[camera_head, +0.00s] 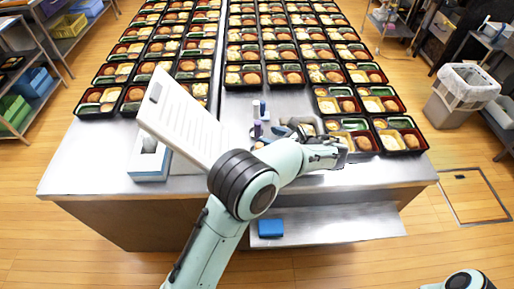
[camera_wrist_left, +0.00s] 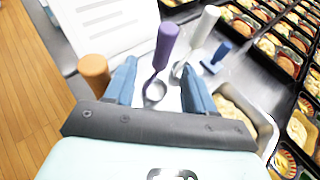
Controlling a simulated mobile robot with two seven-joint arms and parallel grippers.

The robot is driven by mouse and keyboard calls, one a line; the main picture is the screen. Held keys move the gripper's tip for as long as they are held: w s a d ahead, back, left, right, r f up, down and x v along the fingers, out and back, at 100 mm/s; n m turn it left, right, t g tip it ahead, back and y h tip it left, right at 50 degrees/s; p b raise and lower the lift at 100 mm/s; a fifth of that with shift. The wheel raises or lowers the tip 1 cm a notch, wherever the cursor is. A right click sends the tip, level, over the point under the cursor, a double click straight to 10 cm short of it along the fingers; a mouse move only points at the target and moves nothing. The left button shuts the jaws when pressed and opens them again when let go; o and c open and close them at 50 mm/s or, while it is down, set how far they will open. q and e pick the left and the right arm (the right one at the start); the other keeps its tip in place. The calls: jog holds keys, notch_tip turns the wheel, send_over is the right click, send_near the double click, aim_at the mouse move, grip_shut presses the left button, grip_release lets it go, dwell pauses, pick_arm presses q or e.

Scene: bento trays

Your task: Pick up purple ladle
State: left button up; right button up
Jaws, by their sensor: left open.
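The purple ladle (camera_wrist_left: 167,46) stands handle up in the left wrist view, with its metal bowl low between my left gripper's blue fingers. In the head view, its purple handle (camera_head: 257,128) shows near the table's front part, just left of my gripper. My left gripper (camera_wrist_left: 160,80) is open, with one finger on each side of the ladle's lower part; I cannot tell whether they touch it. In the head view, my left gripper (camera_head: 284,131) is partly hidden by its own wrist. My right gripper is out of view.
A white-handled utensil (camera_wrist_left: 204,27) and a blue-handled one (camera_wrist_left: 217,55) stand right of the ladle. An orange-brown handle (camera_wrist_left: 94,70) is at the left finger. A food container (camera_wrist_left: 268,130) lies right. Rows of bento trays (camera_head: 358,124) fill the metal table (camera_head: 225,187).

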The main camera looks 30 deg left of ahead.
aim_at(260, 132)
pick_arm(q)
jog(key=x, duration=0.7)
jog(key=shift+w, duration=0.2)
grip_shut()
